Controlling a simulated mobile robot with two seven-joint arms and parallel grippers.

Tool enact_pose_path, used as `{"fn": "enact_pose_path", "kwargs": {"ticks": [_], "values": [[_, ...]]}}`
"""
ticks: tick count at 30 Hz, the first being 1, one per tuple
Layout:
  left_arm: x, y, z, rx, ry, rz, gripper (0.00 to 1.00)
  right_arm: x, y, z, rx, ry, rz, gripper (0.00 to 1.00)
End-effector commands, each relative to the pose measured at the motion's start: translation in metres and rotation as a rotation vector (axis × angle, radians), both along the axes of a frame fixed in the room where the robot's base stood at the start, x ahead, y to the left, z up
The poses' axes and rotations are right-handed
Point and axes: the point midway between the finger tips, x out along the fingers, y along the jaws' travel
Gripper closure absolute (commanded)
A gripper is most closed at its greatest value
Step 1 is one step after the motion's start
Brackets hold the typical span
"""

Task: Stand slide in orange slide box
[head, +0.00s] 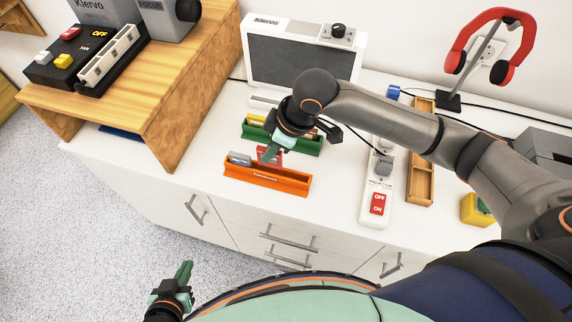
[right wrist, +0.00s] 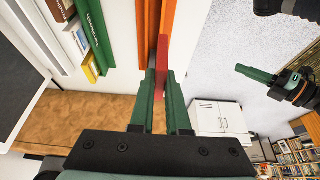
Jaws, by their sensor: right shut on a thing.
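The orange slide box (head: 282,184) lies lengthwise on the white cabinet top, with a grey-blue slide (head: 240,158) at its left end. It also shows in the right wrist view (right wrist: 168,20). My right gripper (head: 270,153) is shut on a red slide (right wrist: 162,68). The slide (head: 277,157) is held upright close to the back wall of the orange box; I cannot tell whether its lower edge is inside. My left gripper (head: 184,273) hangs low in front of the cabinet, away from the boxes; whether its fingers are open is unclear.
A green slide box (head: 305,146) with several slides stands just behind the orange one. A grey-screened device (head: 300,62) is at the back. A power strip with a red switch (head: 377,204) and a wooden tray (head: 420,170) are to the right. A wooden shelf (head: 185,95) stands left.

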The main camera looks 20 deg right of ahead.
Motion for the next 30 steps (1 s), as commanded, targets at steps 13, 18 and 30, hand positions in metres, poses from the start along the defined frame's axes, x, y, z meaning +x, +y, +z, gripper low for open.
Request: {"fn": "enact_pose_path", "kwargs": {"ticks": [13, 18, 30], "values": [[0.0, 0.0, -0.003, 0.0, 0.0, 0.0, 1.0, -0.008, -0.037, -0.051, -0.001, 0.003, -0.001, 1.0], [0.0, 0.0, -0.004, 0.0, 0.0, 0.0, 1.0, -0.008, -0.036, -0.072, -0.001, 0.0, -0.001, 1.0], [0.0, 0.0, -0.003, 0.0, 0.0, 0.0, 1.0, -0.008, -0.035, -0.077, -0.001, 0.0, 0.0, 1.0]]}}
